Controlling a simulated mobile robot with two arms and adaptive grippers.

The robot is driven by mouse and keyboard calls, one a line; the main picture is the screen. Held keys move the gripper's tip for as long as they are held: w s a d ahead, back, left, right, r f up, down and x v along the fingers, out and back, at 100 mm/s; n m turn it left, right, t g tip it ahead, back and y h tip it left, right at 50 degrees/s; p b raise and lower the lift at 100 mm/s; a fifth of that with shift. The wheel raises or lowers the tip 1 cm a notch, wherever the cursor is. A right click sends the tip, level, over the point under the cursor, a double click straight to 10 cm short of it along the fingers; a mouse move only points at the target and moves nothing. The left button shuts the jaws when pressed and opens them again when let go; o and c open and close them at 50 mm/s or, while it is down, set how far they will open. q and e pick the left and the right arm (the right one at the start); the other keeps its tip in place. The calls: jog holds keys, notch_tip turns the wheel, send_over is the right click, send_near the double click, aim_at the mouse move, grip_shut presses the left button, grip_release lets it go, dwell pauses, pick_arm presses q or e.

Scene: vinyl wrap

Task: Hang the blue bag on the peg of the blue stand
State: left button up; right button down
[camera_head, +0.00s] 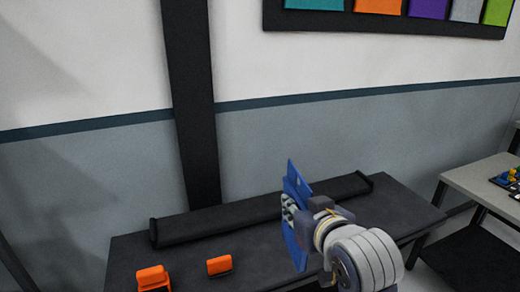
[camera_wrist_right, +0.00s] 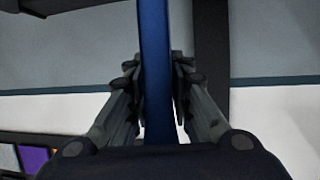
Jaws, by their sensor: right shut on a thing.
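A flat blue thing, seemingly the blue bag (camera_head: 294,240), is held up over the dark table. It also shows edge-on as a blue strip (camera_wrist_right: 156,70) in the right wrist view. My right gripper (camera_head: 294,212) is shut on it, with one finger on each side, as the right wrist view (camera_wrist_right: 158,95) shows. My right wrist and hand hide part of the blue thing in the head view. I cannot make out the blue stand or its peg in either view. My left gripper is not in view.
A dark table (camera_head: 190,262) stands against the wall, with a long black bar (camera_head: 235,213) along its back. Two orange things (camera_head: 152,278) (camera_head: 219,265) lie at its left front. A light table (camera_head: 475,185) with small items is at the right. A dark post (camera_head: 190,100) rises behind.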

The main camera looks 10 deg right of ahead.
jog(key=w+d+f+m+g+h, duration=0.2)
jog(key=w+d+f+m+h, duration=0.15)
jog(key=d, duration=0.35)
jog(key=w+d+f+m+g+h, duration=0.1)
jog(key=w+d+f+m+h, duration=0.15)
jog(key=d+m+h, duration=0.35)
jog(key=s+d+f+m+g+h, duration=0.1)
jog(key=d+f+m+g+h, duration=0.1)
jog(key=d, duration=0.6)
jog(key=s+d+f+m+g+h, duration=0.1)
jog(key=d+f+m+g+h, duration=0.1)
jog(key=d+f+m+g, duration=0.2)
jog(key=shift+s+d+m+g, duration=0.15)
jog(key=shift+d+m+g, duration=0.7)
jog(key=shift+d+g, duration=1.05)
